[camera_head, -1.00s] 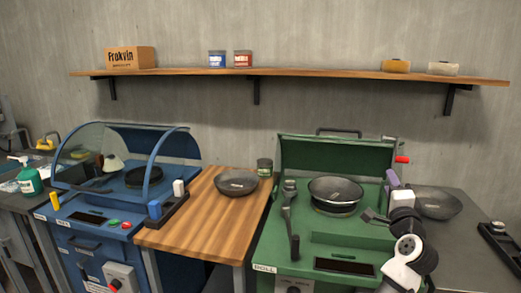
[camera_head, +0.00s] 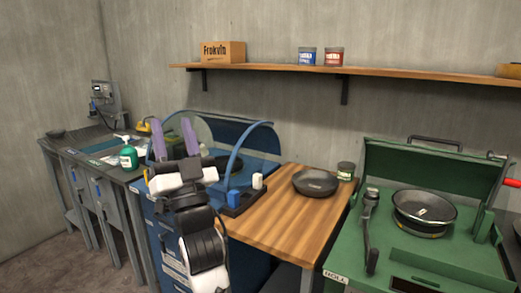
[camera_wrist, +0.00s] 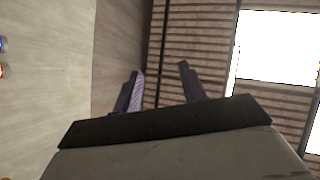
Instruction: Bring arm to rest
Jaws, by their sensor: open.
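My gripper (camera_head: 174,138) shows in the head view at the left of centre, raised in front of the blue machine. Its two purple fingers point upward and stand apart with nothing between them. In the wrist view my gripper (camera_wrist: 160,90) also shows its purple fingers apart and empty, against a wall and a slatted ceiling with bright panels. My white and black arm comes up from the bottom of the head view and hides part of the blue machine (camera_head: 262,142).
A wooden table (camera_head: 285,225) with a dark bowl (camera_head: 315,182) stands between the blue machine and the green machine (camera_head: 440,265). A bowl (camera_head: 424,210) sits on the green machine. A green bottle (camera_head: 128,158) stands on the left counter. A shelf (camera_head: 400,83) runs along the wall.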

